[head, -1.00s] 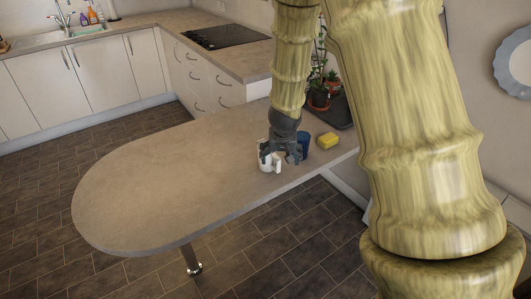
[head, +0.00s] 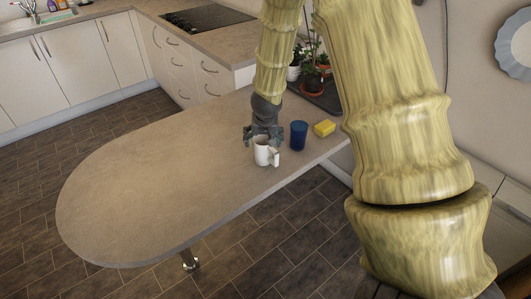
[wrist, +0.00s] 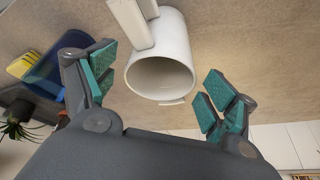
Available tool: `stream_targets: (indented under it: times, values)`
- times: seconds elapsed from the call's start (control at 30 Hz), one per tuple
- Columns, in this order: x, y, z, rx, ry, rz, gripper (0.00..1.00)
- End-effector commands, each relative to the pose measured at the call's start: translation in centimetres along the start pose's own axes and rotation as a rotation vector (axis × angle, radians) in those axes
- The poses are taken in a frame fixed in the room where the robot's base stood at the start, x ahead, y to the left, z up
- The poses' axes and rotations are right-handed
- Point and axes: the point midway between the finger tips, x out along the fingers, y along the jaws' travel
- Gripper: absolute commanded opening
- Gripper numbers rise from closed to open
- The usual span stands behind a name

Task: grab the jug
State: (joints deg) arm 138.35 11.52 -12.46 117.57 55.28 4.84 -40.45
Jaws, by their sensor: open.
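The jug is a white mug-like vessel with a handle, standing on the worktop in the head view (head: 263,154). My gripper (head: 263,134) is just behind it there, low over the worktop. In the wrist view the jug (wrist: 162,65) lies between the two spread fingers of my gripper (wrist: 160,90), its open rim facing the camera and its handle towards the top. The teal finger pads stand apart on either side, with a visible gap at the right one. My gripper is open and holds nothing.
A blue cup (head: 299,135) stands close to the right of the jug, with a yellow sponge-like block (head: 324,128) beyond it. Potted plants (head: 311,78) stand on a dark tray behind. The worktop (head: 150,190) is clear to the left.

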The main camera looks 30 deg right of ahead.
Motion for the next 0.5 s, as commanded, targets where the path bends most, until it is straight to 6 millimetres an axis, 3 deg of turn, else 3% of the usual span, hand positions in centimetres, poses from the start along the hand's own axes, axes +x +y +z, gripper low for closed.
stream_targets:
  times: [0.17,0.5]
  values:
    - [0.7,0.0,0.1,0.001,-0.001,-0.001,0.85]
    - [4.2,0.0,0.4,-0.001,-0.002,-0.001,0.85]
